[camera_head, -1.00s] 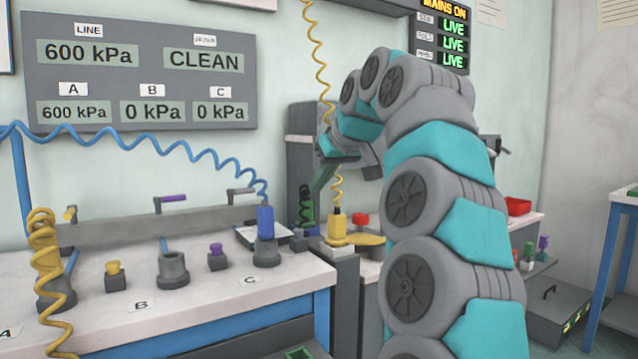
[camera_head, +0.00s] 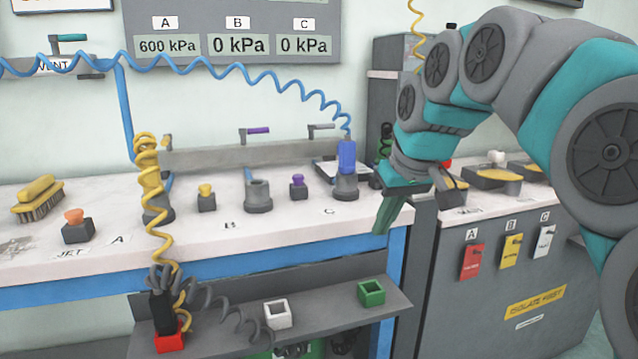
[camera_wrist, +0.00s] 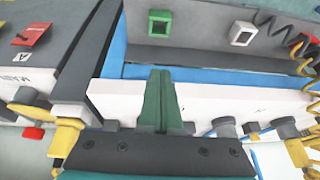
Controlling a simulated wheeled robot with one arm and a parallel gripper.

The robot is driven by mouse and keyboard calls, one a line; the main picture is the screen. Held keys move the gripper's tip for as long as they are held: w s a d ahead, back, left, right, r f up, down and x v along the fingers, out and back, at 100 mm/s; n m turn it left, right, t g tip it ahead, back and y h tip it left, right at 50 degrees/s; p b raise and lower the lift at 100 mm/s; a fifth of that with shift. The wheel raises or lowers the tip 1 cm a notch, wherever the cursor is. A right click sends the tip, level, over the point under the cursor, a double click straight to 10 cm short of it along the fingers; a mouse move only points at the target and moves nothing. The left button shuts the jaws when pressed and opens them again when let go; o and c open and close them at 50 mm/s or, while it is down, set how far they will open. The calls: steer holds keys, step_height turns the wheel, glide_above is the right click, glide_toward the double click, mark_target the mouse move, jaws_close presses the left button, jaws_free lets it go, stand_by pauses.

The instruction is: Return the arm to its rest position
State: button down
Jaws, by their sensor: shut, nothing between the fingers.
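My gripper (camera_head: 388,212) is at the end of my teal and grey arm, in the right half of the head view. It points down beside the right front corner of the white workbench (camera_head: 290,222). Its green fingers are together with nothing between them. In the wrist view the shut fingers (camera_wrist: 160,100) stand in the middle, in front of the bench edge. Contact with the bench cannot be made out.
A shelf below the bench holds a green holder (camera_head: 371,292), a white holder (camera_head: 277,314) and a red holder (camera_head: 169,338). A blue connector (camera_head: 346,157) stands at station C. A grey cabinet (camera_head: 515,265) with hanging tags is close on the right. Coiled hoses hang at left.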

steer(key=s+d+f+m+g+h, duration=0.1)
steer(key=s+d+f+m+g, duration=0.1)
steer(key=s+f, duration=1)
steer(key=s+d+f+m+g+h, duration=0.1)
steer(key=s+f+g, duration=0.3)
steer(key=s+f, duration=0.9)
steer(key=s+d, duration=0.1)
steer(key=s, duration=0.5)
steer(key=shift+s+f+m, duration=0.15)
steer(key=shift+f+m, duration=0.1)
steer(key=shift+m, duration=0.15)
